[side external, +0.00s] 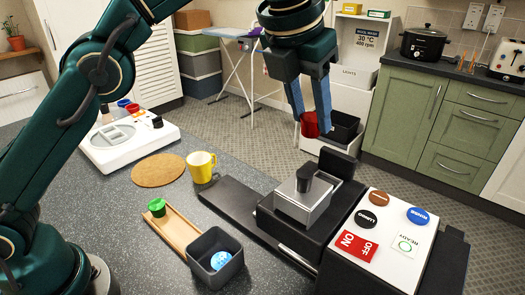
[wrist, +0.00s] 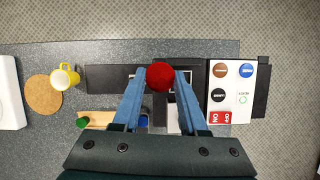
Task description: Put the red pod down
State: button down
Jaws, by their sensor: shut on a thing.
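The red pod (side external: 309,124) is held between the blue fingertips of my gripper (side external: 311,118), above the dark machine. In the wrist view the red pod (wrist: 160,76) sits between the tips of my gripper (wrist: 159,80), over the machine's area. The machine (side external: 265,218) is black with a silver block (side external: 303,204) that has a dark round piece (side external: 304,178) on it. In the wrist view the pod and fingers hide part of the machine.
The white button panel (side external: 385,240) is at the right. A yellow mug (side external: 201,166) and cork mat (side external: 158,170) stand left of the machine. A wooden ramp (side external: 178,232) holds a green pod (side external: 157,207); a dark bin (side external: 200,250) holds a blue pod (side external: 221,260). A white tray (side external: 105,150) lies further left.

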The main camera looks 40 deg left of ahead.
jog(key=shift+s+d+f+m, duration=0.15)
jog(key=shift+d, duration=0.35)
jog(key=shift+s+d+f+m, duration=0.15)
jog(key=shift+d, duration=0.35)
jog(key=shift+s+d+f+m, duration=0.15)
jog(key=shift+s+d+f, duration=0.1)
jog(key=shift+d, duration=0.3)
jog(key=shift+s+d+f+m, duration=0.15)
jog(key=shift+s+d+f, duration=0.1)
jog(key=shift+d, duration=0.25)
jog(key=shift+f, duration=2.4)
jog(key=shift+f, duration=0.15)
jog(key=shift+c, duration=2.2)
grip_release()
